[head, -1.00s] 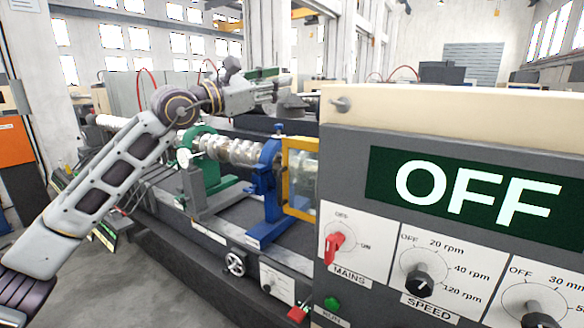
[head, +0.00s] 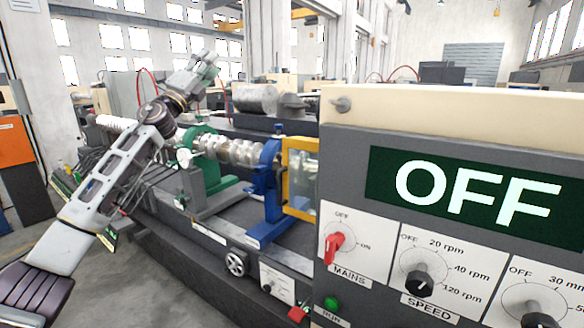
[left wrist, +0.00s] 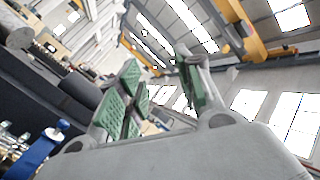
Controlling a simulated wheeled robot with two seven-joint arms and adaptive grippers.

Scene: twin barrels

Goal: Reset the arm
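My left arm (head: 110,178) comes in from the left and reaches up in front of the machine. My left gripper (head: 207,66) is raised in the air above the far left part of the machine, apart from it. In the left wrist view, its two fingers with green pads (left wrist: 158,88) stand apart, and I see nothing held between them. Beyond them are windows and roof beams. My right gripper is in neither view.
A control cabinet (head: 450,148) reading OFF fills the right side, with a red mains switch (head: 338,245) and a speed knob (head: 419,284). Blue (head: 268,195) and green (head: 205,165) stands hold a pale ribbed shaft. A grey cylinder (head: 255,98) lies behind. The air above is free.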

